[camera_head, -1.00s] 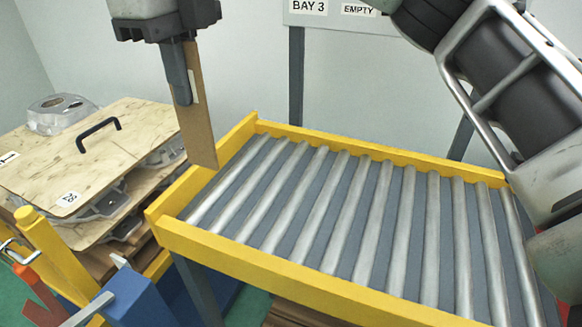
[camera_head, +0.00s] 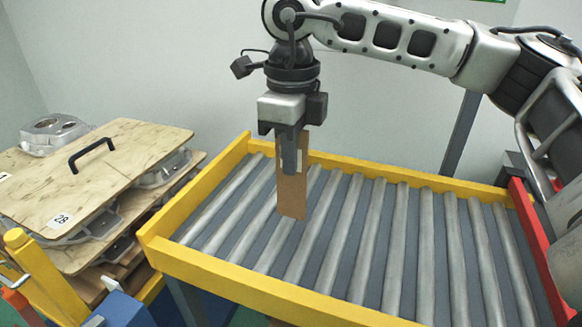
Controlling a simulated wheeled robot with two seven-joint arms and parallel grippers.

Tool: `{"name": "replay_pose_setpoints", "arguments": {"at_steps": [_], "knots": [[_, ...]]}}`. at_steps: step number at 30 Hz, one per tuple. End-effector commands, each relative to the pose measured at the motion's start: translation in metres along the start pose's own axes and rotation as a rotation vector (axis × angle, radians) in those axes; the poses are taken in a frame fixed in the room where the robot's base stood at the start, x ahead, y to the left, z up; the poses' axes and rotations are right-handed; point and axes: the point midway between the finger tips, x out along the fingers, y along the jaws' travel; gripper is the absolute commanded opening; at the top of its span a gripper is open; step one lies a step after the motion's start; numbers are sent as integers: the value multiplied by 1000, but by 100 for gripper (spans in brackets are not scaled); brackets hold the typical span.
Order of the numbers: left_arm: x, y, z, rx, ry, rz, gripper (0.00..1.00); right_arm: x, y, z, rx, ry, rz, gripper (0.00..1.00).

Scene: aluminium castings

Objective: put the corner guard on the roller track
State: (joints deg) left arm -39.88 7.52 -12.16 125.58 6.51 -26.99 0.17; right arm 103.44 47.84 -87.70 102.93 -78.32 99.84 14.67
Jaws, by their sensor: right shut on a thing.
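The corner guard (camera_head: 292,195) is a brown, upright cardboard strip with a pale label. My right gripper (camera_head: 290,165) is shut on its upper part and holds it over the left half of the roller track. The roller track (camera_head: 380,235) has grey metal rollers inside a yellow frame. The guard's lower end overlaps the rollers in the picture; I cannot tell whether it touches them. My left gripper is not in view.
Left of the track stands a stack with a wooden board (camera_head: 95,175) with a black handle, and metal castings under it. A casting (camera_head: 55,132) sits at the back left. A red end piece (camera_head: 535,245) closes the track's right side. The rollers are otherwise bare.

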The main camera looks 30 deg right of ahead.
Motion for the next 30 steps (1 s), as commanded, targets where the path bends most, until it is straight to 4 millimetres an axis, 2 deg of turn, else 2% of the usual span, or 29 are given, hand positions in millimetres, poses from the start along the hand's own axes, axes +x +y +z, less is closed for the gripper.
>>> {"name": "replay_pose_setpoints", "arguments": {"at_steps": [3, 5, 16, 18, 19, 26, 30], "knots": [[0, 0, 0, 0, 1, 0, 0, 21, 1, 0, 0, 3, 0, 0], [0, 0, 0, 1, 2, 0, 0, 26, 1, 0, 0, 1, 1, 0], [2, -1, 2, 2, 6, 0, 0, 32, 1, 1, 0, 0, 0, 0], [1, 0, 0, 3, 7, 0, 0, 30, 1, 1, 0, 0, 0, 22], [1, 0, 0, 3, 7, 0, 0, 30, 1, 1, 0, 0, 0, 27], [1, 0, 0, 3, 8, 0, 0, 30, 1, 1, 0, 0, 0, 27], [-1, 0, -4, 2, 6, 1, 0, 23, 1, 1, 0, -1, -1, 27]]}}
